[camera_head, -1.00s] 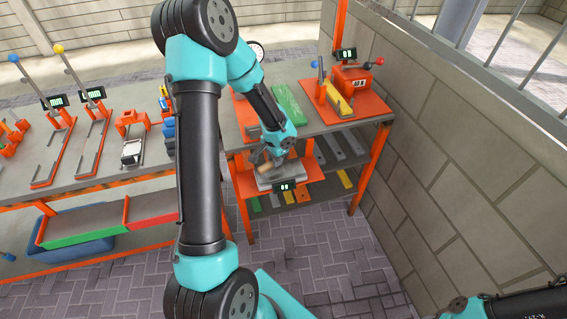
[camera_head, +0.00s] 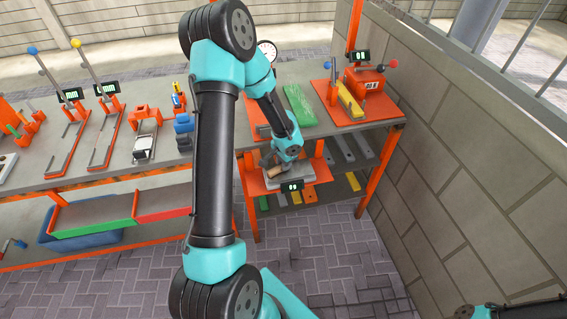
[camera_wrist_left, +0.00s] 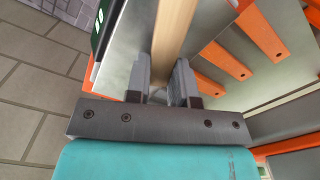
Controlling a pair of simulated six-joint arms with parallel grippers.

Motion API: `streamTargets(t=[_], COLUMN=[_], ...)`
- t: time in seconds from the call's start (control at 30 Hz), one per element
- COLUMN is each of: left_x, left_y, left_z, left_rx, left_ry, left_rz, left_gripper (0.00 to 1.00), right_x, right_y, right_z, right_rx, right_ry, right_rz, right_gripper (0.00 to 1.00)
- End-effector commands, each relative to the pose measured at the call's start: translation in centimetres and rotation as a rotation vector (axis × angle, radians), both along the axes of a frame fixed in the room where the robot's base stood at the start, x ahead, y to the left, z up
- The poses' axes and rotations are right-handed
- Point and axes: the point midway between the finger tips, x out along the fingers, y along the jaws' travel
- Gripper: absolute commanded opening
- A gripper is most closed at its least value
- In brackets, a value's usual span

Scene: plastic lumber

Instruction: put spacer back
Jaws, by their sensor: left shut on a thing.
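A tan, wood-coloured bar (camera_wrist_left: 174,32) is between the two grey fingers of my left gripper (camera_wrist_left: 163,82) in the left wrist view. The fingers are shut on it, and its near end is partly hidden by them. I cannot tell for sure whether this bar is the spacer. In the head view my left gripper (camera_head: 270,160) is low over a pale metal plate (camera_head: 308,175) on an orange shelf, with the tan bar (camera_head: 276,173) just under the fingers. I cannot tell whether the bar touches the plate.
A small display (camera_head: 291,187) is at the plate's front edge. The bench above holds a green board (camera_head: 299,104) and an orange fixture with a yellow bar (camera_head: 350,100). A lower shelf holds several strips. A block wall (camera_head: 470,180) stands at the right.

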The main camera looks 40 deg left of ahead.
Motion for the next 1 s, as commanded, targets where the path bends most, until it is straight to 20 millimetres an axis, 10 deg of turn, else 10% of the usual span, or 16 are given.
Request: streamTargets(t=[0.27,0.3,0.53,1.0], left_x=[0.0,0.0,0.0,0.1], left_y=[0.0,0.0,0.0,0.0], left_z=[-0.3,-0.3,-0.3,0.7], left_rx=[0.0,0.0,0.0,0.002], left_ry=[0.0,0.0,0.0,-0.002], left_rz=[0.0,0.0,0.0,-0.001], left_gripper=[0.0,0.26,0.48,0.48], right_x=[0.0,0.0,0.0,0.0], right_y=[0.0,0.0,0.0,0.0], right_z=[0.0,0.0,0.0,0.0], right_rx=[0.0,0.0,0.0,0.0], right_ry=[0.0,0.0,0.0,0.0], right_rz=[0.0,0.0,0.0,0.0], right_gripper=[0.43,0.43,0.43,0.43])
